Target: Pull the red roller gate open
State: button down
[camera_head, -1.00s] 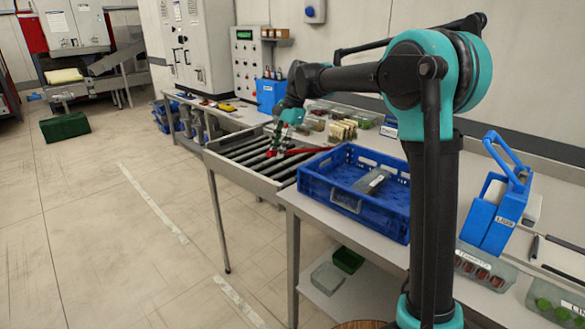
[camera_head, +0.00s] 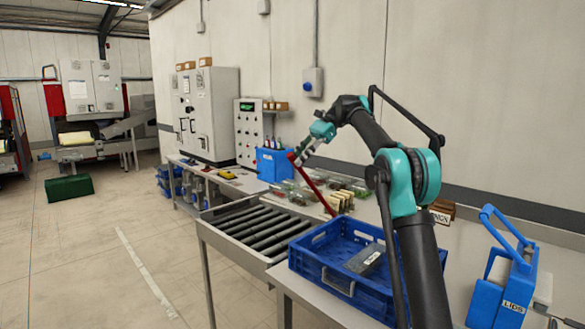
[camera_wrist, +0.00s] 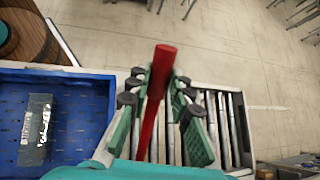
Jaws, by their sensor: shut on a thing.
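The red roller gate (camera_head: 317,187) is a thin red bar at the right end of the roller conveyor (camera_head: 240,228). It is raised, tilted up and to the left from its lower end near the blue crate. My gripper (camera_head: 297,157) is at its upper end. In the wrist view the red bar (camera_wrist: 157,85) runs between the green finger pads of my gripper (camera_wrist: 158,108), which is shut on it. The contact between pads and bar is partly hard to see there. The conveyor rollers show below the bar.
A blue crate (camera_head: 310,275) with a grey labelled item (camera_head: 363,259) in it stands right of the conveyor. Small trays and a blue box (camera_head: 272,165) lie behind. A blue caddy (camera_head: 497,293) stands at the right. The rollers are bare.

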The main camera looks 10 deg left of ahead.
jog(key=shift+v, duration=0.8)
jog(key=shift+w, duration=0.15)
